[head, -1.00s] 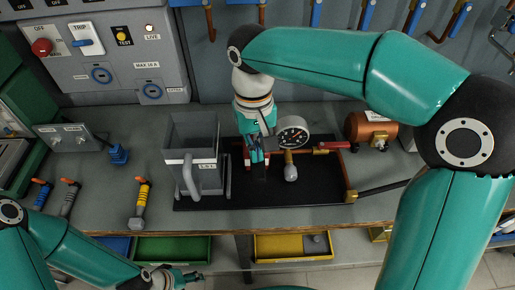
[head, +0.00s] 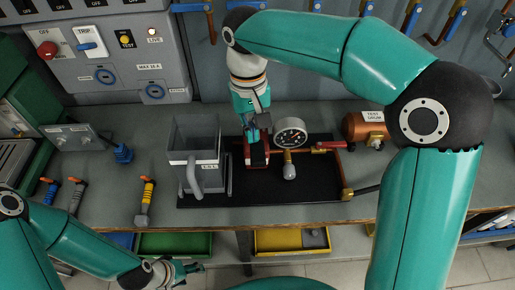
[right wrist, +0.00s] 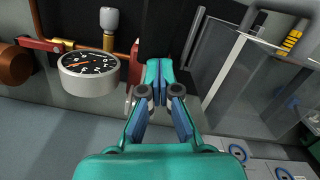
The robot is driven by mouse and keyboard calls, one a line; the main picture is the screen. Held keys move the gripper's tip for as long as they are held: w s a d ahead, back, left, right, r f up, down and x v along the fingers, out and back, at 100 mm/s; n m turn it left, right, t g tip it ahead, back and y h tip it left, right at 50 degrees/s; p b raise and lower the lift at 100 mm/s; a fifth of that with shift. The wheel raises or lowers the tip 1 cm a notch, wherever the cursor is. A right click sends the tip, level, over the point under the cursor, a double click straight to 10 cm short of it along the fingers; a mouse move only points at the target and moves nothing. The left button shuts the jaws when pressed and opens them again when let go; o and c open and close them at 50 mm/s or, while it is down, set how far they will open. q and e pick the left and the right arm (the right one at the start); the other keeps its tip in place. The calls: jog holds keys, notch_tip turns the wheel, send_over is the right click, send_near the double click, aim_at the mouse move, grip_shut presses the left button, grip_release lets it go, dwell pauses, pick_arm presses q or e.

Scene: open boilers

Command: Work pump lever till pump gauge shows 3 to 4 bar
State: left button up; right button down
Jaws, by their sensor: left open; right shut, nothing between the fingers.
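The pump gauge (head: 291,131) is a round dial with a black face and pale rim, standing on brass pipework. It also shows in the right wrist view (right wrist: 88,72); its needle is too small to read surely against the numbers. The red pump part (head: 257,156) is on the black base left of the gauge, directly below my right gripper (head: 256,138). That gripper is shut and empty, pointing down; whether it touches the red part or the lever I cannot tell. The lever's outline is mostly hidden by the gripper. My left gripper (head: 190,268) is open, low in front of the bench.
A red-handled valve (head: 328,145) and a copper test drum (head: 366,128) are to the right. Several coloured tools (head: 146,200) lie at left. The bench between tools and tank is clear.

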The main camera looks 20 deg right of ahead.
notch_tip(320, 180, up, 10)
jog(key=shift+w, duration=0.45)
jog(key=shift+f, duration=0.15)
dwell(0.8)
